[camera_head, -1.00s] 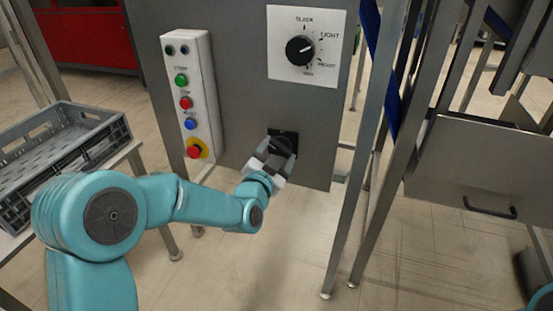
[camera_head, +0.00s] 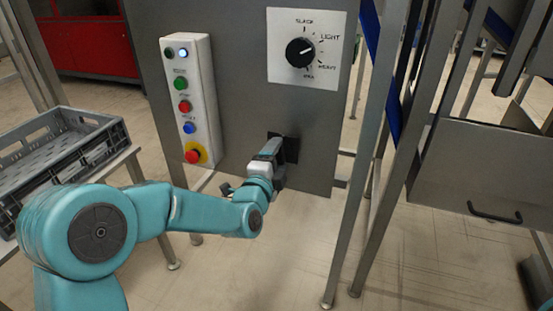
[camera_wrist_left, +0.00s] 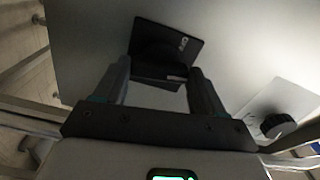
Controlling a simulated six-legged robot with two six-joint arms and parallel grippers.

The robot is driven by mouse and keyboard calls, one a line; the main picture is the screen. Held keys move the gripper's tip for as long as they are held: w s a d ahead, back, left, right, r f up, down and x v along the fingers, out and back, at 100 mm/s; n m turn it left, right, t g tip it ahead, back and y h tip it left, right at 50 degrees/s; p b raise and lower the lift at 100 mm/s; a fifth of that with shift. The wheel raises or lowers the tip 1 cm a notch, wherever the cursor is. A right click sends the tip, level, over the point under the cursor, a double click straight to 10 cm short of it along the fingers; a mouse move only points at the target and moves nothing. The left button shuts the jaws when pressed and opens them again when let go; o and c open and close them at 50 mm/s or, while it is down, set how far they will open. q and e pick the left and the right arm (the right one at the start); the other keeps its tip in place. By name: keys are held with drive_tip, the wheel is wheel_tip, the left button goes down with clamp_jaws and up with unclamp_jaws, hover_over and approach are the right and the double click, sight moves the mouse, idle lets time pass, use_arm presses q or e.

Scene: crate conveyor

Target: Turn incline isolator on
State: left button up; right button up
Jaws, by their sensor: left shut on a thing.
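The incline isolator is a black square plate (camera_head: 291,150) low on the grey cabinet panel, partly hidden by my left gripper (camera_head: 275,152). The gripper is at the isolator, shut on its dark knob, and its jaws look turned to stand nearly upright. In the left wrist view, the black plate (camera_wrist_left: 168,45) with small pale lettering lies ahead. The isolator knob (camera_wrist_left: 157,74) is dark between the two fingers of the left gripper (camera_wrist_left: 160,85); its exact outline is hard to see. My right gripper is not in view.
A white button box (camera_head: 203,110) with coloured buttons and a red stop button stands left of the isolator. A dial plate (camera_head: 328,70) is above. A grey crate (camera_head: 110,145) is at left. Metal frame legs (camera_head: 375,150) stand close at right.

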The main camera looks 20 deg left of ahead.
use_arm(q)
drive_tip(key=shift+m, duration=0.7)
drive_tip(key=o, duration=1)
drive_tip(key=shift+o, duration=0.2)
drive_tip(key=s+b, duration=0.4)
drive_tip(key=s, duration=1.2)
drive_tip(key=shift+s+a, duration=0.15)
drive_tip(key=shift+a, duration=0.15)
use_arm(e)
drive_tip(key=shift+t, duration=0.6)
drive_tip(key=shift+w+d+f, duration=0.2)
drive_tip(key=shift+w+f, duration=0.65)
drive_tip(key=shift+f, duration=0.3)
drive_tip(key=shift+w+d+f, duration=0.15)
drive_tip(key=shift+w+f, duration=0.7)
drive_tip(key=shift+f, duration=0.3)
